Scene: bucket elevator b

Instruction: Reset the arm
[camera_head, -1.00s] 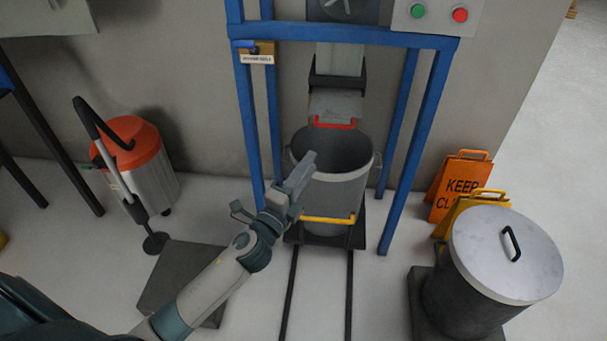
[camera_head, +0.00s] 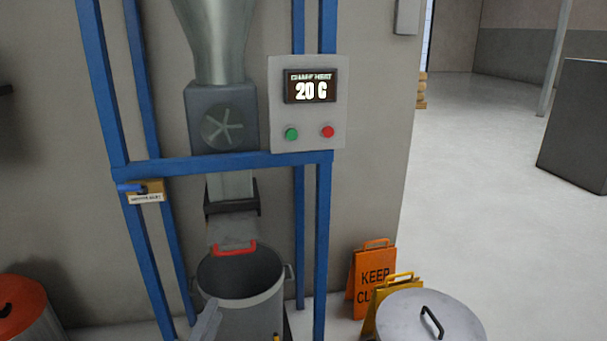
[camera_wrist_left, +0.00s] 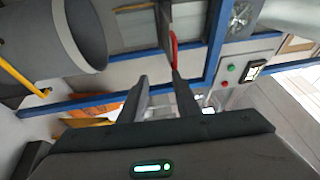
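My left gripper (camera_head: 207,320) shows only as a grey tip at the bottom edge of the head view, in front of the grey bucket (camera_head: 252,318). In the left wrist view my left gripper (camera_wrist_left: 160,76) has its two fingers apart with nothing between them. The bucket (camera_wrist_left: 88,35) is at the upper left there, clear of the fingers. A red handle (camera_head: 235,248) sits on the chute above the bucket; in the wrist view the red handle (camera_wrist_left: 174,50) appears just beyond the fingertips. My right gripper is not in view.
A blue frame (camera_head: 225,164) surrounds the bucket and chute. A control panel (camera_head: 307,105) reads "20" and has green and red buttons. Orange and yellow signs (camera_head: 370,280) and a lidded drum (camera_head: 425,320) stand at the right. Open floor lies further right.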

